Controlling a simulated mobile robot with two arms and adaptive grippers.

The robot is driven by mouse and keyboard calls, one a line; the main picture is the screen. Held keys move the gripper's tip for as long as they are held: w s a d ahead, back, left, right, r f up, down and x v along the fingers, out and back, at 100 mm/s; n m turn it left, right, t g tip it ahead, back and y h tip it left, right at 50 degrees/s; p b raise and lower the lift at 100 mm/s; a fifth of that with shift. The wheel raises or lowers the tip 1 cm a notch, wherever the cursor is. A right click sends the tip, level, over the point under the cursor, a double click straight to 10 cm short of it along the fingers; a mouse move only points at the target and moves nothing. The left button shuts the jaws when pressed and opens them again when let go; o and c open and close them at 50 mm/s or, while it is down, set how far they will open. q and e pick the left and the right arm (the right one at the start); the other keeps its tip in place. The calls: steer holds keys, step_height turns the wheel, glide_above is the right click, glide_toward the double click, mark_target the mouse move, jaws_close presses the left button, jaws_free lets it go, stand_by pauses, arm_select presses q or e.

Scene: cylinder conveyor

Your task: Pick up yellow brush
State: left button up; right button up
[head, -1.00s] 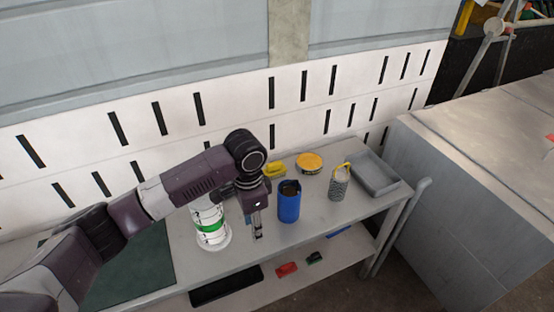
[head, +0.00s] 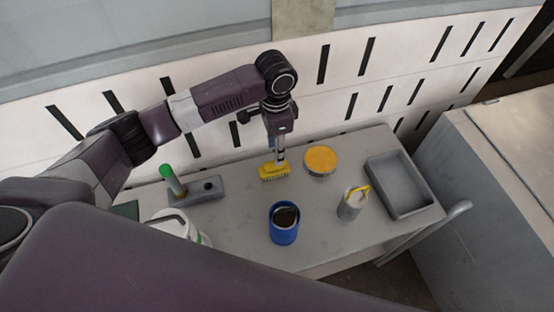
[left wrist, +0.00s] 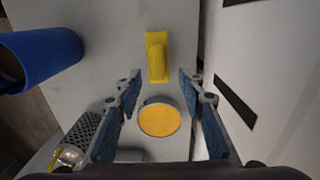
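The yellow brush (head: 274,174) lies on the grey table towards the back wall, bristles showing along its front side. My left gripper (head: 280,158) points down just above and behind the brush in the head view. In the left wrist view, the brush (left wrist: 157,57) lies beyond the fingertips, roughly in line with the gap between them. The two blue-padded fingers of my left gripper (left wrist: 160,78) are spread apart with nothing between them. I cannot tell the exact height of the fingertips above the brush. My right gripper is not in view.
A round yellow-topped tin (head: 320,161) stands right of the brush. A blue cup (head: 284,223), grater (head: 351,204) and grey tray (head: 407,205) stand nearby. A grey block (head: 203,190) with a green-topped handle and a white container (head: 192,235) are left. The wall is close behind.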

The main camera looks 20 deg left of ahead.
mark_target(274, 168)
arm_select(q)
steer(key=f, duration=0.1)
steer(key=s+f+p, duration=0.1)
steer(key=f, duration=0.1)
steer(key=shift+a, duration=0.15)
step_height(274, 168, down, 3)
steer(key=shift+w+f, duration=0.1)
steer(key=shift+w, duration=0.05)
jaws_close()
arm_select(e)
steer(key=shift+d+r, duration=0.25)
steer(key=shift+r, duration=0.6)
